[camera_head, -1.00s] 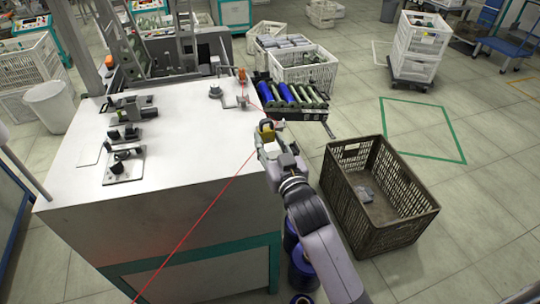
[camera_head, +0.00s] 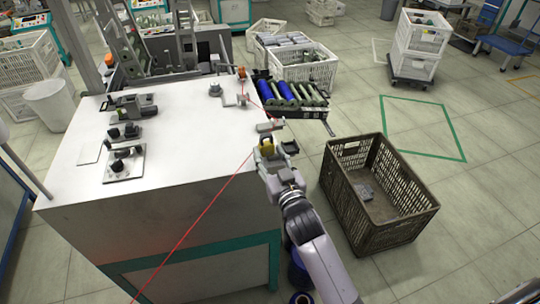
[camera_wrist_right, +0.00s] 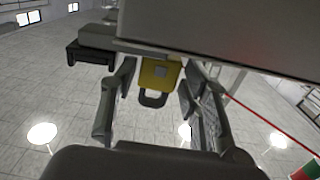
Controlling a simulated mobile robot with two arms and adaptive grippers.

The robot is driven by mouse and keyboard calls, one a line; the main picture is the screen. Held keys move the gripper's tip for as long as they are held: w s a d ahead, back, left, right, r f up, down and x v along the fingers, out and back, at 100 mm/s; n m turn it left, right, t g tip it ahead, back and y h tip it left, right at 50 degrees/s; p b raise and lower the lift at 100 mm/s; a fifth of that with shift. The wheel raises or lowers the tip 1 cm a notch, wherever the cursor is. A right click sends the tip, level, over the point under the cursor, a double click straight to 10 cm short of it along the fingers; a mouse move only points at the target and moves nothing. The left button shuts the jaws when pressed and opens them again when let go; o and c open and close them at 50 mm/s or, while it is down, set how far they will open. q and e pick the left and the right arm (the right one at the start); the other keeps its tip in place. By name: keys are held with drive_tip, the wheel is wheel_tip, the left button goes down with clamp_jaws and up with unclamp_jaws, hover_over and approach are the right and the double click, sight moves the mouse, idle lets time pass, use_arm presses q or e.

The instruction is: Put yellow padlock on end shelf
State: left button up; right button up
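The yellow padlock (camera_head: 267,144) is at the right edge of the white-topped machine cabinet. In the right wrist view the padlock (camera_wrist_right: 160,74) shows its body close to a large grey surface, its dark shackle pointing toward my gripper. My right gripper (camera_head: 267,154) is at the padlock. In the wrist view its fingers (camera_wrist_right: 157,88) stand apart on either side of the padlock, with a visible gap on the left. A small dark open-topped bracket (camera_head: 290,147) sits beside the gripper. What supports the padlock is hidden. My left gripper is out of view.
A grey block (camera_head: 269,126) sits at the cabinet's edge behind the padlock. A dark crate (camera_head: 408,178) stands on the floor to the right. A rack of blue and green rolls (camera_head: 290,95) is behind. A red thread (camera_head: 205,208) crosses near the gripper.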

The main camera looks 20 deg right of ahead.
drive_tip(key=shift+r, duration=0.1)
drive_tip(key=shift+s, duration=0.15)
drive_tip(key=s+b, duration=0.3)
drive_tip(key=s, duration=0.8)
drive_tip(key=shift+s+d, duration=0.2)
drive_tip(key=shift+s, duration=0.2)
